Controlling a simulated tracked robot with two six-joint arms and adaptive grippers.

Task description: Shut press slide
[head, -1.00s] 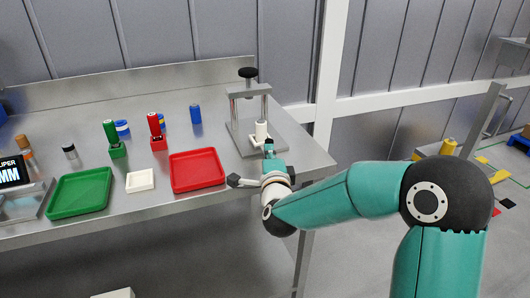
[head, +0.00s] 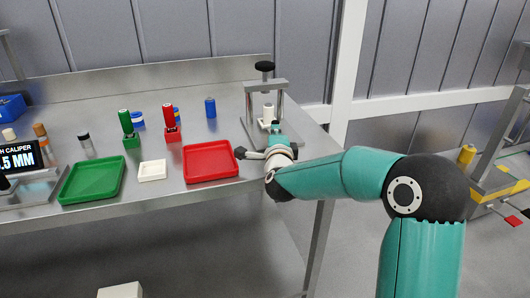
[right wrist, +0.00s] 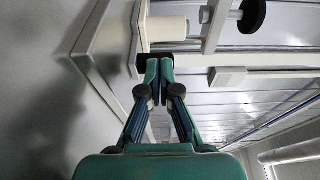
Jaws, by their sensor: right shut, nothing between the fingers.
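The press (head: 282,106) stands at the right end of the steel table, with a grey frame and a black knob (head: 264,66) on top. A white cylinder (head: 268,111) stands inside its frame; it also shows in the right wrist view (right wrist: 168,30). The press slide shows as a pale plate (right wrist: 143,28) under the cylinder, with a dark block (right wrist: 165,56) at its near edge. My right gripper (head: 275,127) is shut and empty at the front of the press. In the right wrist view its fingertips (right wrist: 158,66) are at the dark block, seemingly touching it. My left gripper is not in view.
A red tray (head: 211,162) lies left of my right gripper. The caliper display (head: 18,161) is at the far left.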

